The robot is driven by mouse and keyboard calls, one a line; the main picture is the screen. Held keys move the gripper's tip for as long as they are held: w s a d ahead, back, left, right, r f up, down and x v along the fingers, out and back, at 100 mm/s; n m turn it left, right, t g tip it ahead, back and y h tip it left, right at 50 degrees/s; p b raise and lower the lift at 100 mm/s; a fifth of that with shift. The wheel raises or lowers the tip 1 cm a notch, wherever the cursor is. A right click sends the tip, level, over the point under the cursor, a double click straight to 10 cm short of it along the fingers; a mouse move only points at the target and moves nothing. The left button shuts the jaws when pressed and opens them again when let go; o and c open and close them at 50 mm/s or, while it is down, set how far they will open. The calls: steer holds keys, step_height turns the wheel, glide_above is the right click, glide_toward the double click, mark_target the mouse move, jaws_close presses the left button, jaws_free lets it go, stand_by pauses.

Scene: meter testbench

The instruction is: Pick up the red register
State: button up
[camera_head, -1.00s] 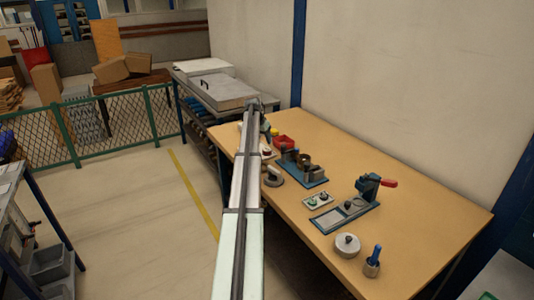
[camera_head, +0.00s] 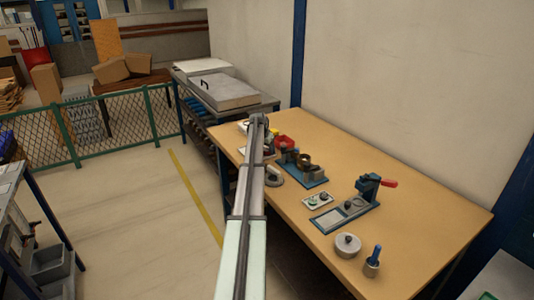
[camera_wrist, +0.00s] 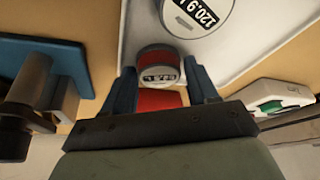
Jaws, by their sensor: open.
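The red register (camera_wrist: 158,66) shows in the wrist view as a small round red body with a pale face and a dark number display. It is on or just above a light grey tray (camera_wrist: 222,58); contact cannot be told. My gripper (camera_wrist: 160,76) is open, with one blue finger on each side of the register. Whether either finger touches it cannot be told. In the head view my arm hides the register and the fingertips.
A blue fixture (camera_wrist: 60,62) is at the left and a white pad (camera_wrist: 270,100) at the right. On the wooden table (camera_head: 425,225) are a red-handled press (camera_head: 368,187) and a red bin (camera_head: 285,141).

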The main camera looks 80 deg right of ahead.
mark_target(267, 150)
steer(key=shift+c, duration=0.5)
steer(key=c, duration=0.6)
steer(key=shift+r, duration=0.1)
step_height(267, 150, up, 9)
steer(key=shift+s, duration=0.1)
steer(key=s+a+r+m, duration=0.1)
steer(key=s+a+r, duration=0.15)
steer(key=s, duration=0.75)
steer(key=s+a+r+m, duration=0.1)
steer(key=s+a+r, duration=0.15)
steer(key=s, duration=0.65)
steer(key=shift+s+a+r+n, duration=0.15)
steer(key=shift+a+n, duration=0.35)
steer(key=shift+a, duration=0.6)
steer(key=shift+s+a+r+n, duration=0.15)
steer(key=shift+a+n, duration=0.35)
steer(key=shift+a, duration=0.6)
